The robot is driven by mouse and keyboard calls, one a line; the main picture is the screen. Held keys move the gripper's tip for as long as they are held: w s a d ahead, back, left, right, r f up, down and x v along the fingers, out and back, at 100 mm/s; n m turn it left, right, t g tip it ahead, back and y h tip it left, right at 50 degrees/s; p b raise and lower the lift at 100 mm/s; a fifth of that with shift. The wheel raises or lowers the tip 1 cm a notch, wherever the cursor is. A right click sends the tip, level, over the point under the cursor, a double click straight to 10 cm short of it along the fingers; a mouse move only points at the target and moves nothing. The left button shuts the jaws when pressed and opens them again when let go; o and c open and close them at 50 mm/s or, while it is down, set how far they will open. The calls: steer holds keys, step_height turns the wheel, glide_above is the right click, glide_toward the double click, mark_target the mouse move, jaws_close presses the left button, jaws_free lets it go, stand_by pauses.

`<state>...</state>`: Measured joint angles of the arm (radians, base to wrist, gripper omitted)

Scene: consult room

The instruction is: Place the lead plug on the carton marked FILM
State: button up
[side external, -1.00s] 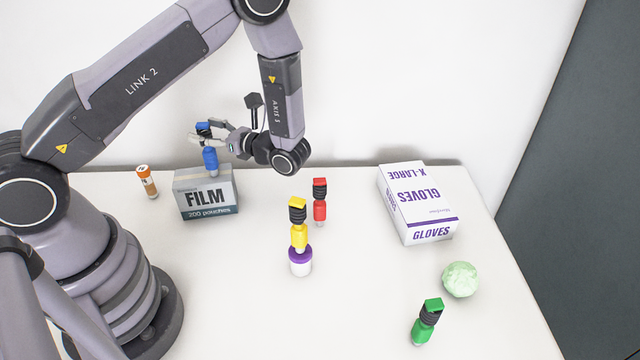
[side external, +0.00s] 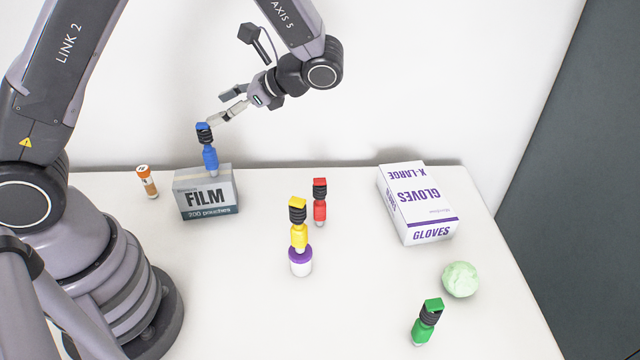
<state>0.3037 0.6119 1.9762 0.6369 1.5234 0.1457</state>
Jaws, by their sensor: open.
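A blue lead plug (side external: 209,158) with a black ribbed middle stands on top of the grey carton marked FILM (side external: 206,193), at the left of the table. My gripper (side external: 223,105) is open and empty, above and to the right of the blue plug's top. Its lower finger looks close to the plug's top; I cannot tell if they touch. A yellow plug (side external: 298,230) stands on a white jar with a purple lid (side external: 300,261). A red plug (side external: 320,203) stands on the table behind it. A green plug (side external: 427,321) stands at the front right.
A GLOVES box (side external: 417,204) lies at the back right, with a pale green ball (side external: 460,279) in front of it. The white table (side external: 355,300) is clear at the front middle. A wall runs behind.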

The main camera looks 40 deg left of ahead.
steer(key=s+d+r+n+t+h, duration=0.2)
steer(key=s+r+n+t+h, duration=0.7)
steer(key=s+r+t, duration=0.3)
steer(key=s+r+h, duration=0.1)
steer(key=s, duration=0.1)
steer(key=shift+s+d+h, duration=0.3)
steer(key=shift+s+d, duration=0.05)
